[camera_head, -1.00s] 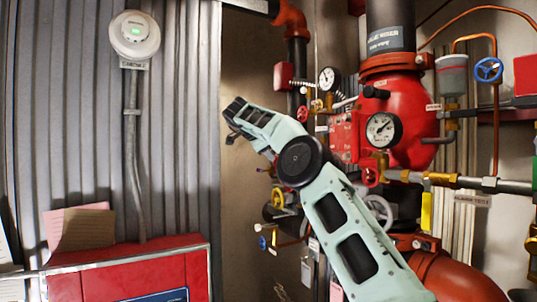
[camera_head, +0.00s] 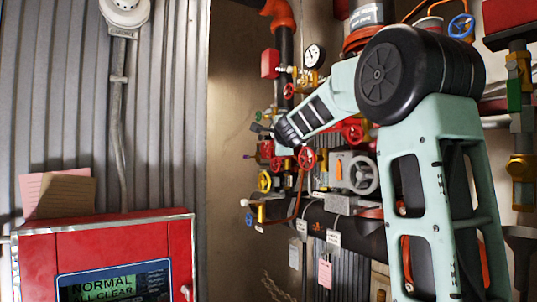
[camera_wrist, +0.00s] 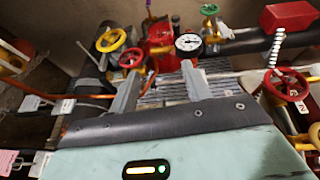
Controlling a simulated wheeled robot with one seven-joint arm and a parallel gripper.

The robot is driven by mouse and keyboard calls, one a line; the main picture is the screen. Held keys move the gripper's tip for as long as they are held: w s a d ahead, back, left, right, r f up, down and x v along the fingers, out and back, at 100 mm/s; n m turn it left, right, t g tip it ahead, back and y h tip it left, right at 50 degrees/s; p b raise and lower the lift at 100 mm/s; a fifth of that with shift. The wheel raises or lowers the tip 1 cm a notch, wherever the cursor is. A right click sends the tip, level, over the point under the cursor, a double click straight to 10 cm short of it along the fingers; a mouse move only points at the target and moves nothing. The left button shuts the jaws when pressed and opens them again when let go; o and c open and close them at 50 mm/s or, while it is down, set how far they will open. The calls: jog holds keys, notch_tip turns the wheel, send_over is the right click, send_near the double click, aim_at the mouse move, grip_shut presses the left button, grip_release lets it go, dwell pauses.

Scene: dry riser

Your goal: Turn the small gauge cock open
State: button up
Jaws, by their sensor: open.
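A white dial gauge (camera_head: 315,56) stands on brass fittings (camera_head: 308,79) at the upper middle of the head view. A dial gauge (camera_wrist: 188,43) also shows in the wrist view, beside a red valve body (camera_wrist: 159,34); I cannot tell if it is the same one. I cannot single out the small gauge cock for certain. My gripper (camera_wrist: 163,88) is open in the wrist view, its two grey fingers apart with nothing clearly held between them. They point toward the red body and gauge. In the head view, the fingertips blend into the pipework.
A yellow handwheel (camera_wrist: 110,39), a red handwheel (camera_wrist: 131,58) and a green handwheel (camera_wrist: 210,10) surround the gauge. Another red handwheel (camera_wrist: 288,84) and a coiled spring (camera_wrist: 278,47) are at the right. A red alarm panel (camera_head: 110,240) stands at the left of the head view.

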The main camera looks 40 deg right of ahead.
aim_at(269, 146)
jog(key=p+x, duration=0.7)
jog(key=x, duration=0.9)
jog(key=shift+w+d, duration=0.1)
jog(key=shift+w, duration=0.05)
jog(key=shift+w+d+f, duration=0.25)
jog(key=shift+w+d, duration=0.05)
jog(key=shift+w, duration=0.1)
jog(key=c, duration=0.7)
